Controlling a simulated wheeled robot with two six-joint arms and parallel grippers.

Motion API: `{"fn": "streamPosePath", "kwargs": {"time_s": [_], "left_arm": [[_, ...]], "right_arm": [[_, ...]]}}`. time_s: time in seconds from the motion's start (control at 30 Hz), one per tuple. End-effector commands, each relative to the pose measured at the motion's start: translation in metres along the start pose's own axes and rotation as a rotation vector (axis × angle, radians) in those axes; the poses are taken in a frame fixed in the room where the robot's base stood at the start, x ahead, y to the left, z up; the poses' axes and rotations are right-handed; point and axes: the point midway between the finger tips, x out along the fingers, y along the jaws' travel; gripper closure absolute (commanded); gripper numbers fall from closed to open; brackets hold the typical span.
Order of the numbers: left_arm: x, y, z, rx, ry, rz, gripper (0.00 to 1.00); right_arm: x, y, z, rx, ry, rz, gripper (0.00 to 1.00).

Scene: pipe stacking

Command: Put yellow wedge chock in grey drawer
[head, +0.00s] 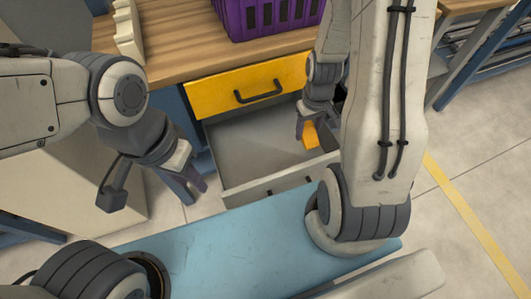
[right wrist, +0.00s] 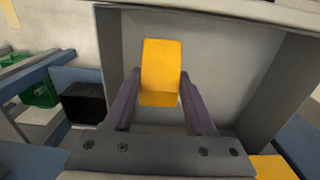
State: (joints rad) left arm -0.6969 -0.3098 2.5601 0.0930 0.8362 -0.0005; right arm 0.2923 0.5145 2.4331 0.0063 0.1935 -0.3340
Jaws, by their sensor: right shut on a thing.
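The yellow wedge chock (head: 310,137) is held between the fingers of my right gripper (head: 304,122), over the right part of the open grey drawer (head: 245,140). In the right wrist view the chock (right wrist: 161,62) sits between the two purple-grey fingers, with the drawer's grey floor (right wrist: 212,55) behind it. The gap between chock and drawer floor is hard to judge. The drawer is pulled out and its visible floor is empty. My left gripper (head: 198,195) is left of the drawer, its fingers apart and empty.
A closed yellow drawer (head: 225,92) with a black handle is above the grey one. A purple crate (head: 262,18) and a pale notched rack (head: 127,30) stand on the wooden bench top (head: 180,50). Green bins (right wrist: 38,92) show at left in the right wrist view.

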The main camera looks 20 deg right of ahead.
Motion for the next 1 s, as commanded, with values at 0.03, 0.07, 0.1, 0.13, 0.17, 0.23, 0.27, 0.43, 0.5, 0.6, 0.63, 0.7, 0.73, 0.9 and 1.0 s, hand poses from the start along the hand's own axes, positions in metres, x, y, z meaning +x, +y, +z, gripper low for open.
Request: {"fn": "streamPosePath", "kwargs": {"time_s": [0.03, 0.07, 0.1, 0.13, 0.17, 0.23, 0.27, 0.43, 0.5, 0.6, 0.63, 0.7, 0.73, 0.9, 1.0], "left_arm": [[0.007, -0.001, 0.0, 0.0, 0.0, 0.0, 0.64], [0.008, -0.001, 0.0, 0.0, 0.0, 0.0, 0.64], [0.009, -0.001, 0.0, 0.0, 0.001, 0.0, 0.64], [0.01, -0.001, 0.0, 0.0, 0.001, 0.0, 0.64], [0.011, -0.001, 0.0, 0.0, 0.001, 0.0, 0.64], [0.014, -0.001, 0.001, 0.0, 0.001, 0.0, 0.64], [0.016, -0.001, 0.001, 0.0, 0.001, 0.0, 0.64], [0.025, -0.002, 0.001, 0.0, 0.001, 0.0, 0.64], [0.029, -0.002, 0.001, 0.0, 0.001, 0.0, 0.64], [0.032, -0.002, 0.002, 0.0, 0.0, 0.0, 0.64], [0.033, -0.002, 0.002, 0.0, 0.0, 0.0, 0.64], [0.034, -0.002, 0.002, 0.0, 0.0, 0.0, 0.64], [0.034, -0.002, 0.002, 0.0, 0.0, 0.0, 0.64], [0.039, -0.003, 0.002, 0.0, 0.0, 0.0, 0.64], [0.045, -0.003, 0.002, 0.0, 0.0, 0.0, 0.64]], "right_arm": [[0.007, 0.0, 0.001, 0.001, 0.001, 0.0, 1.0], [0.009, -0.001, 0.001, 0.001, 0.001, 0.0, 1.0], [0.011, -0.003, -0.001, -0.001, 0.001, 0.0, 1.0], [0.013, -0.005, -0.002, -0.003, 0.0, 0.0, 1.0], [0.016, -0.009, -0.005, -0.004, 0.0, 0.0, 1.0], [0.024, -0.02, -0.012, -0.007, -0.001, 0.0, 1.0], [0.029, -0.026, -0.016, -0.008, -0.001, 0.0, 1.0], [0.053, -0.059, -0.038, -0.008, -0.001, 0.0, 1.0], [0.061, -0.071, -0.047, -0.006, 0.0, 0.0, 1.0], [0.07, -0.084, -0.057, -0.004, 0.001, 0.0, 1.0], [0.073, -0.087, -0.059, -0.003, 0.001, 0.0, 1.0], [0.075, -0.092, -0.062, -0.001, 0.0, 0.0, 1.0], [0.076, -0.094, -0.064, 0.0, 0.001, 0.0, 1.0], [0.088, -0.095, -0.064, 0.002, -0.001, 0.0, 1.0], [0.105, -0.095, -0.064, 0.002, -0.004, 0.0, 1.0]]}}
